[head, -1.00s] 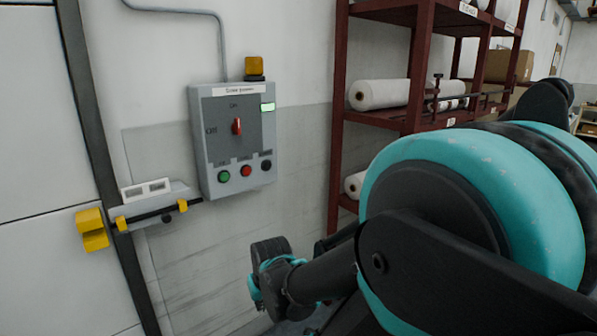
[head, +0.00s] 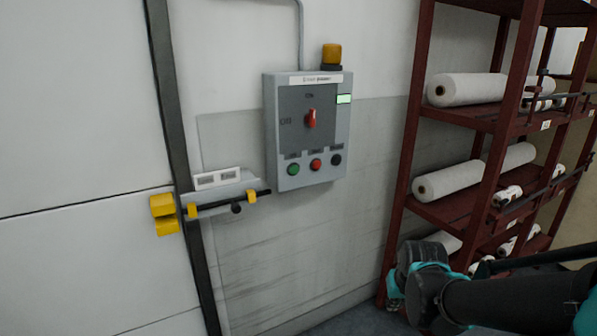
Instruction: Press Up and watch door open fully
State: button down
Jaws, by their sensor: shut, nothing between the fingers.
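The grey control box (head: 307,132) hangs on the wall in the middle of the head view. Its red selector handle (head: 310,118) stands upright, pointing to the ON mark. Below are a green button (head: 293,169), a red button (head: 316,164) and a black button (head: 336,159); their small labels are unreadable. A small green display (head: 344,99) is lit. The white door (head: 75,270), with a horizontal seam, fills the left side and looks closed. Part of my arm shows at the lower right, away from the box; my gripper's fingers cannot be seen.
A yellow beacon (head: 332,54) sits on top of the box. A black sliding bolt (head: 228,203) with yellow fittings lies between door edge and box. A dark red rack (head: 455,120) with white rolls (head: 448,181) stands at right. The wall before the box is unobstructed.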

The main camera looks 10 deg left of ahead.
aim_at(294, 170)
jog(key=w+a+r+n+y, duration=0.4)
jog(key=w+a+r+y, duration=0.35)
jog(key=w+a, duration=0.5)
jog(key=w+a+r+n+y, duration=0.2)
jog(key=w+a+r+y, duration=0.2)
jog(key=r, duration=0.3)
jog(key=w+a+r+n+g+y, duration=0.1)
jog(key=w+a+r+y, duration=0.3)
jog(key=r, duration=0.4)
jog(key=shift+w+a+n, duration=0.7)
jog(key=shift+w+n, duration=0.1)
jog(key=shift+w, duration=0.3)
jog(key=shift+y, duration=0.25)
jog(key=shift+w+a, duration=0.8)
jog(key=shift+w, duration=0.4)
jog(key=shift+w+a, duration=0.85)
jog(key=shift+w, duration=0.4)
jog(key=shift+w+a, duration=0.8)
jog(key=shift+w, duration=0.4)
jog(key=shift+w+a, duration=0.25)
jog(key=shift+w, duration=0.1)
